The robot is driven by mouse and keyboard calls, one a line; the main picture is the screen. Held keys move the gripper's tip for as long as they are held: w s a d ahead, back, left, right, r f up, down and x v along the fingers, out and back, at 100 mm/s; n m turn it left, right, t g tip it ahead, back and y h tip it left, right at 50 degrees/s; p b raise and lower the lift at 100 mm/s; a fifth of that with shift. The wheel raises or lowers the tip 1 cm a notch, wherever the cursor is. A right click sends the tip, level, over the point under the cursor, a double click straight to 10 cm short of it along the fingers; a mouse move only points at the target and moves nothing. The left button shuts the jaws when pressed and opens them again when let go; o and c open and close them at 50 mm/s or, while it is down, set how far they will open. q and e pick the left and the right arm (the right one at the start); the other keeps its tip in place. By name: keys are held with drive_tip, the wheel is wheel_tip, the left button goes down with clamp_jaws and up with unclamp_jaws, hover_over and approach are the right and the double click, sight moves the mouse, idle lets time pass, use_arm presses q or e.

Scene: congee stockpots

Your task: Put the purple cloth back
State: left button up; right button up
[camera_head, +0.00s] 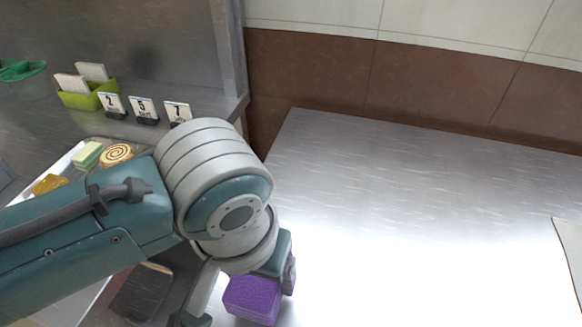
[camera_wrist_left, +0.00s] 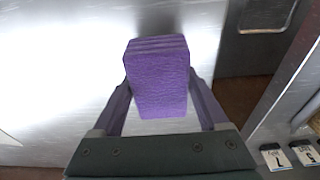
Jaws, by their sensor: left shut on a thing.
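The purple cloth (camera_head: 252,300), a folded block, shows at the bottom middle of the head view, by the left edge of a bright steel table (camera_head: 400,190). My left gripper (camera_head: 245,288) is shut on it, partly hidden behind my left wrist. In the left wrist view the cloth (camera_wrist_left: 157,62) sits between both fingers of the gripper (camera_wrist_left: 160,92), its layered edge pointing away. I cannot tell whether the cloth touches the steel below it. My right gripper is in neither view.
On the left counter stand number cards (camera_head: 143,108), a green holder (camera_head: 88,98) with pale slabs, and a tray (camera_head: 62,166) with pastries. A green cloth (camera_head: 20,70) lies at the far left. The steel table is mostly bare, with a pale sheet (camera_head: 570,245) at its right edge.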

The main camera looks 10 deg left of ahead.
use_arm(q)
drive_tip(key=shift+f, duration=1)
drive_tip(key=shift+f, duration=0.2)
drive_tip(key=o, duration=1.3)
drive_tip(key=shift+o, duration=0.2)
drive_tip(key=shift+r, duration=0.15)
